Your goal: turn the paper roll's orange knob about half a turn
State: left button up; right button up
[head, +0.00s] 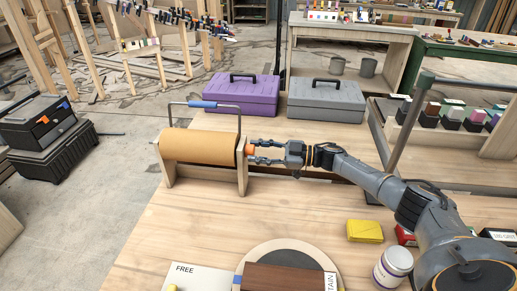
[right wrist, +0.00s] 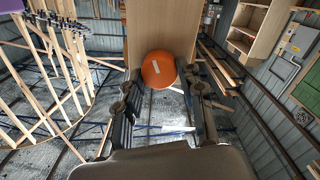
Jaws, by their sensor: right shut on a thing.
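The paper roll (head: 200,146) is a brown cylinder lying across a wooden stand (head: 241,170) on the workbench. Its orange knob (head: 249,149) sticks out at the stand's right end. My right gripper (head: 254,150) reaches in from the right with its fingers at the knob, shut on it. In the right wrist view the knob (right wrist: 158,69) is a round orange disc with a pale mark, between the two dark fingers (right wrist: 160,85), in front of the stand's end board (right wrist: 160,28). My left gripper does not show.
A metal bar with a blue handle (head: 203,104) rises above the roll. Purple (head: 245,95) and grey (head: 326,101) toolboxes stand behind. A yellow box (head: 364,231), a white jar (head: 393,267) and a round board (head: 262,254) lie in front.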

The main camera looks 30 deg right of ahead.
jog(key=shift+m+p, duration=0.45)
jog(key=shift+m, duration=1.25)
jog(key=o, duration=1.2)
jog(key=shift+c, duration=0.2)
jog(key=v, duration=1.2)
